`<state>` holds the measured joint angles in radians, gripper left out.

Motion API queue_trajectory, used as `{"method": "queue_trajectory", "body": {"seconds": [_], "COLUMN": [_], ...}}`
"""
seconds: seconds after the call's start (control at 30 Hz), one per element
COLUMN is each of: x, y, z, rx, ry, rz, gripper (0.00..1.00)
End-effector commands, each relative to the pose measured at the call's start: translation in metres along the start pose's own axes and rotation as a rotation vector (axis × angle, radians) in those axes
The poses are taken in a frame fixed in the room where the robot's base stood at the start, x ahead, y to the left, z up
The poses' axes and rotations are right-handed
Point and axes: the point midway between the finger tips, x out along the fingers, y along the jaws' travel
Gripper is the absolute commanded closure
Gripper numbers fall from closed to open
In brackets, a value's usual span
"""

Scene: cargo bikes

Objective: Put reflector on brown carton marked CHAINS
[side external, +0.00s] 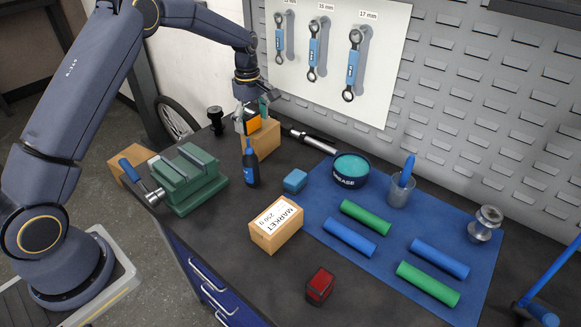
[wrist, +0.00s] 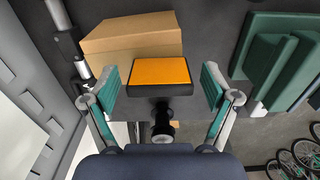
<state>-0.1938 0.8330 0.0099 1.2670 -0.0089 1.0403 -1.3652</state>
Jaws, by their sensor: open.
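An orange block with a black rim, which looks like a reflector (wrist: 160,71), lies between the two fingers of my gripper (wrist: 161,88). Gaps show between it and both teal finger pads, so my gripper is open around it. In the side view the orange face (side external: 253,125) shows under my gripper (side external: 252,112), by a brown carton (side external: 263,141). This carton (wrist: 130,35) sits just beyond the block in the wrist view. I cannot tell whether the block touches it. No CHAINS marking is readable on any carton.
Another carton (side external: 276,236) reads MARKET 250 g. A third carton (side external: 125,172) is partly behind the green vise (side external: 186,180). A dark bottle (side external: 250,167) stands near my gripper. A red-topped block (side external: 320,285) is at the front. A blue mat (side external: 385,215) holds cylinders and a tin.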

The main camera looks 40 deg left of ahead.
Motion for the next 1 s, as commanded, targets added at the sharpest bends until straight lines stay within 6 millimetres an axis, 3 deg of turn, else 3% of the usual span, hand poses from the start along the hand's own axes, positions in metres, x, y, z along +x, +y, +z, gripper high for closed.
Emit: {"method": "queue_trajectory", "body": {"seconds": [0.27, 0.7, 1.0], "x": [-0.007, -0.097, -0.136], "y": [0.000, 0.001, -0.007], "z": [0.000, 0.000, 0.005], "rx": [0.000, 0.000, 0.047], "ry": [0.000, 0.001, 0.002], "rz": [0.002, 0.004, 0.019], "gripper": [0.14, 0.14, 0.14]}}
